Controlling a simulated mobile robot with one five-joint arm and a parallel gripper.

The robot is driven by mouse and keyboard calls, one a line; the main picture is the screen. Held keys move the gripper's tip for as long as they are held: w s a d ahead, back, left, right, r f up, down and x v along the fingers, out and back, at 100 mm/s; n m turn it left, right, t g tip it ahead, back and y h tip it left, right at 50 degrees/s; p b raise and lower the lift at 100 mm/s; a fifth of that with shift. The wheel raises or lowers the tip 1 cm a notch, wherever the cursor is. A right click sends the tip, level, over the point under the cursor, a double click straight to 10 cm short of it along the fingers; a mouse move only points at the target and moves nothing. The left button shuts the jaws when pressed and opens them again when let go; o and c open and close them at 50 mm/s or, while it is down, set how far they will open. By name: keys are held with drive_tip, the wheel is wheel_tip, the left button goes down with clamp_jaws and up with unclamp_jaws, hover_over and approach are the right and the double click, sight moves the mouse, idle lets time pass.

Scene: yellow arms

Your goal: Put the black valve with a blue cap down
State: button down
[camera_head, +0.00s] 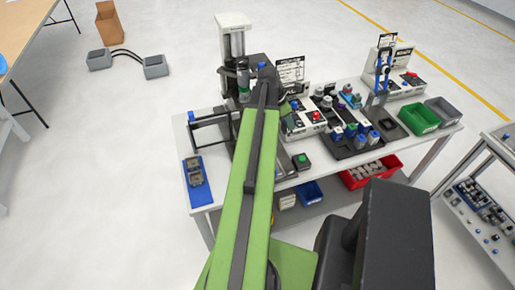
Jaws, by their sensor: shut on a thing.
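My green arm reaches from the bottom of the view over the white workbench (225,208). My gripper (264,76) is at its far end, small and partly hidden by the arm, in front of the white column machine. It is shut on a small dark thing with a blue top, which fits the black valve with a blue cap (262,66). The valve's lower part and its gap to the surface below cannot be made out. Several blue-topped parts (361,140) stand on a dark tray (350,150) to the right.
The white column machine (233,38) stands at the back left. A blue fixture (197,182) lies at the bench's left end. A green bin (419,119) and a grey bin (444,111) stand at the right. A red bin (372,172) is below. Another machine (392,72) stands behind.

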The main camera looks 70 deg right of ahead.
drive_tip(key=w+a+f+b, duration=0.1)
drive_tip(key=w+f+b, duration=0.1)
drive_tip(key=w, duration=0.1)
drive_tip(key=w+a+f+b, duration=0.2)
drive_tip(key=w+f, duration=0.1)
drive_tip(key=w+a+f+b, duration=0.2)
drive_tip(key=w+b, duration=0.1)
drive_tip(key=w, duration=0.1)
drive_tip(key=shift+a+f, duration=0.15)
drive_tip(key=shift+w, duration=0.1)
wheel_tip(320, 180, down, 4)
drive_tip(key=b, duration=0.4)
drive_tip(key=shift+f, duration=0.2)
drive_tip(key=shift+r, duration=0.25)
drive_tip(key=shift+f, duration=0.2)
drive_tip(key=c, duration=0.9)
unclamp_jaws()
drive_tip(key=shift+r, duration=0.1)
